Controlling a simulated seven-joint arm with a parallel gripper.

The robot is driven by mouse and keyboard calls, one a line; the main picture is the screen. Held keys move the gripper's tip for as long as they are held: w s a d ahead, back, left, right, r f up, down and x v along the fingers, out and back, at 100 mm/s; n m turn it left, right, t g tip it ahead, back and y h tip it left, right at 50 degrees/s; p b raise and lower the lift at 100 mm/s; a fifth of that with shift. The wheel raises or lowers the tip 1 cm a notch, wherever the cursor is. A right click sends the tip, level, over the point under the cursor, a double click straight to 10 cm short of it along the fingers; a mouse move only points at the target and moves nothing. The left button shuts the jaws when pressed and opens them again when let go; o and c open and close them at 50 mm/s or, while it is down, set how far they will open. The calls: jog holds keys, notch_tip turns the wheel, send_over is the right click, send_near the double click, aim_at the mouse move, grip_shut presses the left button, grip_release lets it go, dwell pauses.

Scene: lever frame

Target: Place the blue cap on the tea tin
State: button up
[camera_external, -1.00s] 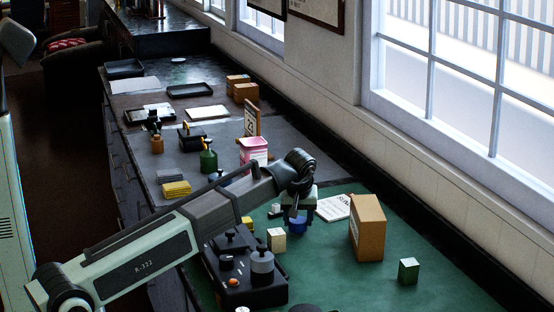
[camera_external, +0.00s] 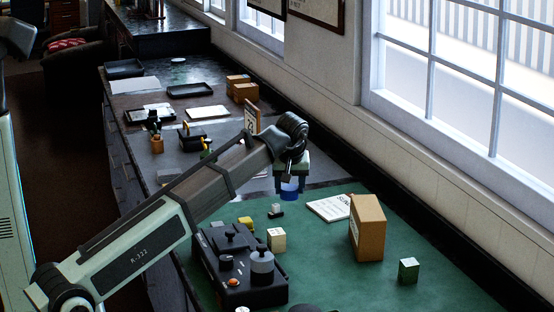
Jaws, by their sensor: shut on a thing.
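My gripper (camera_external: 290,182) points down, shut on the blue cap (camera_external: 290,195), which shows between and below its fingers. The cap is held up in the air near the far edge of the green mat. I cannot pick out the tea tin for certain. A pink tin with a white label, seen on the grey counter a second ago, is now hidden behind my arm.
A tall cardboard box (camera_external: 367,228) and a small green cube (camera_external: 408,270) stand on the right of the green mat (camera_external: 330,275). A signboard (camera_external: 252,117) stands behind my arm.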

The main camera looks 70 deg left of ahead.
jog(key=s+a+r+n+g, duration=0.1)
jog(key=s+a+r+n, duration=0.15)
jog(key=a, duration=1.15)
jog(key=s+a+r+n, duration=0.1)
jog(key=s+a+r, duration=0.25)
jog(key=a, duration=1.15)
jog(key=w+a+r+m, duration=0.3)
jog(key=w+a+r, duration=0.3)
jog(key=w+a, duration=0.45)
jog(key=f, duration=0.3)
jog(key=a+f+m+t, duration=0.1)
jog(key=f, duration=0.2)
jog(key=s+f+m, duration=0.1)
jog(key=f, duration=0.3)
jog(key=shift+s+a+f+t, duration=0.1)
jog(key=shift+a+t, duration=0.15)
jog(key=shift+t, duration=0.05)
jog(key=shift+f, duration=0.15)
jog(key=o, duration=1)
